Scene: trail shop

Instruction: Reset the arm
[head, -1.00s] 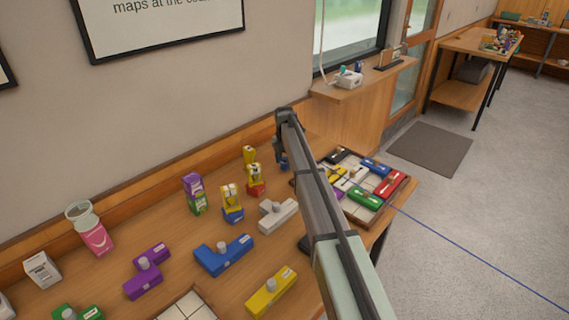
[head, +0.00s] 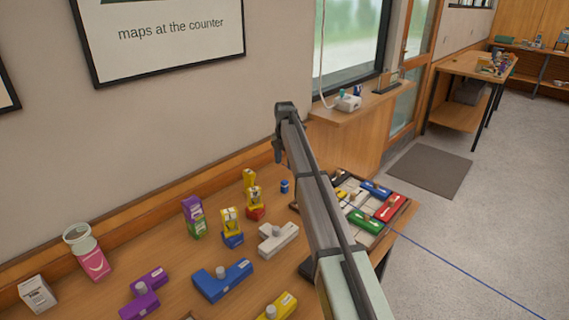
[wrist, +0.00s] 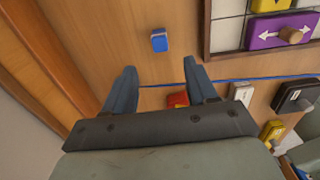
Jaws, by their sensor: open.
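My gripper (wrist: 157,90) is open and empty in the wrist view, its two fingers apart above the wooden counter (wrist: 120,30). A small blue object (wrist: 159,41) lies on the counter ahead of the fingertips, apart from them; it shows in the head view as a small blue cylinder (head: 284,186). In the head view my arm reaches up across the middle, with its end (head: 279,150) raised above the counter near the wall. The fingertips are hard to make out there.
A tray of coloured blocks (head: 409,208) sits at the counter's right end, partly behind my arm. Blue (head: 222,281), white (head: 279,239) and purple (head: 143,293) blocks stand left of the arm, with stacked small boxes (head: 232,227).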

